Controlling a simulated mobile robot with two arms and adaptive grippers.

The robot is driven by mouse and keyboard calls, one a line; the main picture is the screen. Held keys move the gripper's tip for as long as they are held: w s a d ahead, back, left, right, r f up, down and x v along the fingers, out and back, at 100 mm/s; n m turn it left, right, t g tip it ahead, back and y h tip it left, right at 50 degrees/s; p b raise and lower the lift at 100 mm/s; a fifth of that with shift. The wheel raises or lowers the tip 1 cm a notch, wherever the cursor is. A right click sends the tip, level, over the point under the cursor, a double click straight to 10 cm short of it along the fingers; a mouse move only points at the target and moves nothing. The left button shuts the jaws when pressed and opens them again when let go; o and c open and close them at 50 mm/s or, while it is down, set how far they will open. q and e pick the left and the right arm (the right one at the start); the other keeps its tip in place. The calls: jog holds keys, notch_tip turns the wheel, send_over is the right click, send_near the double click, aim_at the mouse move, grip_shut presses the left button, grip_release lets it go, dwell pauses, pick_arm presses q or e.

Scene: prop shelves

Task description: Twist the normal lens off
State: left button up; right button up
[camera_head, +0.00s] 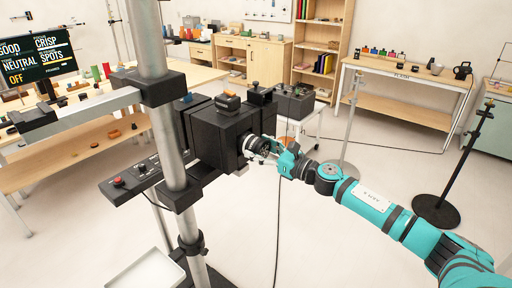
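The lens (256,144), a short dark barrel with pale rings, sits on the front of a black box-shaped projector head (216,133). The projector head is mounted on a grey metal column. My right arm, teal and black, comes in from the lower right. My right gripper (268,150) is at the front of the lens, with its fingers at or around the barrel. The fingers are small here and partly merge with the lens, so I cannot tell whether they are closed on it. My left gripper is not in view.
A control box with a red button (118,182) juts out left of the column. A pale tray (146,270) is at the lower left. A black stand base (436,211) is on the floor at right. Shelves and benches line the back; the middle floor is mostly clear.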

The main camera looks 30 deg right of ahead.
jog(key=shift+r, duration=0.1)
jog(key=c, duration=0.5)
jog(key=shift+n+b, duration=0.45)
jog(key=shift+n, duration=0.45)
jog(key=shift+r+n, duration=0.15)
jog(key=shift+n, duration=0.55)
jog(key=shift+n+b, duration=0.3)
jog(key=shift+b, duration=0.2)
jog(key=shift+n+b, duration=0.4)
jog(key=shift+n, duration=0.7)
jog(key=shift+b, duration=0.35)
